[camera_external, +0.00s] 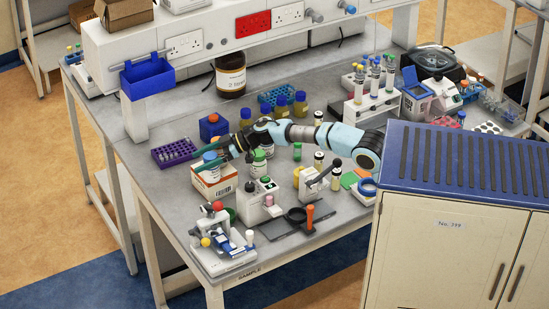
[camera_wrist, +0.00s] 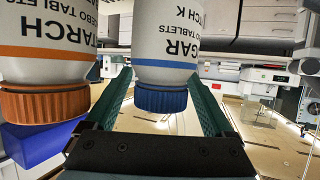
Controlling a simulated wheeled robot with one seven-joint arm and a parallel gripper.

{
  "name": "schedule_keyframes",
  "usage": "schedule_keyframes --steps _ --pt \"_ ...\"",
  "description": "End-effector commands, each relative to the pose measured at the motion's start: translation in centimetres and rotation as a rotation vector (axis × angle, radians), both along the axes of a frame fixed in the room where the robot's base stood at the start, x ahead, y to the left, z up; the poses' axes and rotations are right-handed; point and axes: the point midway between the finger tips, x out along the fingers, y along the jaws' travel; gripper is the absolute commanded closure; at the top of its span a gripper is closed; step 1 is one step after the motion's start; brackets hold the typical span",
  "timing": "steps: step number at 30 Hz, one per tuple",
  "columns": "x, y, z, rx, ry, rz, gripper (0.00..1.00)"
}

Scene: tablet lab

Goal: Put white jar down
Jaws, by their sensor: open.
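A white jar with a blue cap (camera_external: 211,173) appears to stand upright on an orange-and-white carton (camera_external: 222,186) near the bench's left side. My gripper (camera_external: 207,160) is at this jar. In the wrist view, which looks upside down, the jar's white body (camera_wrist: 167,35) and blue cap lie between the two green fingers of my gripper (camera_wrist: 160,85). The fingers are apart, one on each side of the jar. Their exact contact with it is hard to tell. The jar's print is partly cut off.
A second white jar with an orange cap (camera_wrist: 45,103) is close beside the fingers. A purple tube rack (camera_external: 173,152) is left of the carton. White instruments (camera_external: 258,203) stand in front.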

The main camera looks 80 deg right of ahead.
Motion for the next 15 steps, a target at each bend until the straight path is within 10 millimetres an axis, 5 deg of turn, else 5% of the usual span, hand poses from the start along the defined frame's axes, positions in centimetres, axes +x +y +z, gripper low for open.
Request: schedule_keyframes --steps 5,15 --pt "-0.7 -0.4 0.8 0.0 -0.002 -0.002 0.13" --pt "-6.5 -2.8 3.4 0.001 -0.003 -0.003 0.13"
